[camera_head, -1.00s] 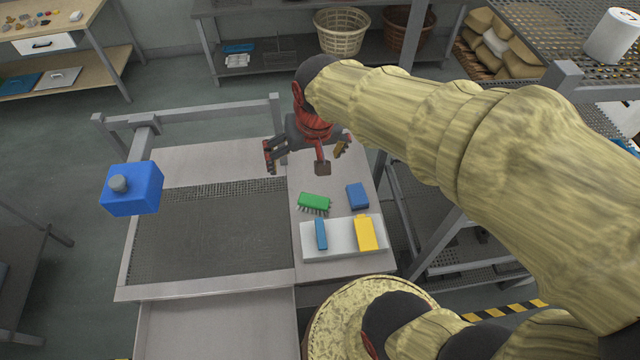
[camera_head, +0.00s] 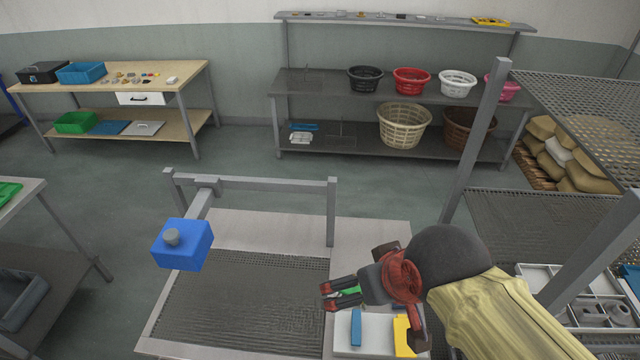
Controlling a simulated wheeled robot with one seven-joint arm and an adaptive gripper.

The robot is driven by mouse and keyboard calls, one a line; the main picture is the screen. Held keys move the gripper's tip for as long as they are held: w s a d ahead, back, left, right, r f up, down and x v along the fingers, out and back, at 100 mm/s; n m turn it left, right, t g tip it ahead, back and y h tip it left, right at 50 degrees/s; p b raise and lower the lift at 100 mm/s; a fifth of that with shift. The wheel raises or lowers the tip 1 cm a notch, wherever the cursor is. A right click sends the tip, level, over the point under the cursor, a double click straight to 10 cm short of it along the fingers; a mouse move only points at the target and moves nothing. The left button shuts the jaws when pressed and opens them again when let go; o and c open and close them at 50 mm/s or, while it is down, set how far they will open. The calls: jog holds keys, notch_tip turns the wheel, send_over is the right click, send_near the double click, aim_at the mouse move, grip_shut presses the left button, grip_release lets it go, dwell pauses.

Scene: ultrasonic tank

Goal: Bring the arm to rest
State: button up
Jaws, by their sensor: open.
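My gripper (camera_head: 326,294) is open, with its fingers pointing left over the right part of the tank's worktop. A bit of the green brush (camera_head: 348,291) shows between the fingers; it appears to lie on the worktop behind them, and most of it is hidden. My arm comes in from the lower right and bends at a dark joint. The white tray (camera_head: 377,342) below the gripper bears a slim blue item (camera_head: 355,326) and a yellow item (camera_head: 402,338), partly covered by my gripper. The blue block seen earlier beside the brush is hidden.
A blue box (camera_head: 183,244) on a grey post stands at the left of the mesh-covered tank (camera_head: 235,305). A grey frame post (camera_head: 477,150) and metal mesh shelves (camera_head: 535,225) stand close on the right. Baskets (camera_head: 404,126) sit on a rack behind. Open floor lies between.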

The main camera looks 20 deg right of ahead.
notch_tip(320, 180, down, 13)
jog(key=b, duration=1.2)
jog(key=shift+c, duration=0.9)
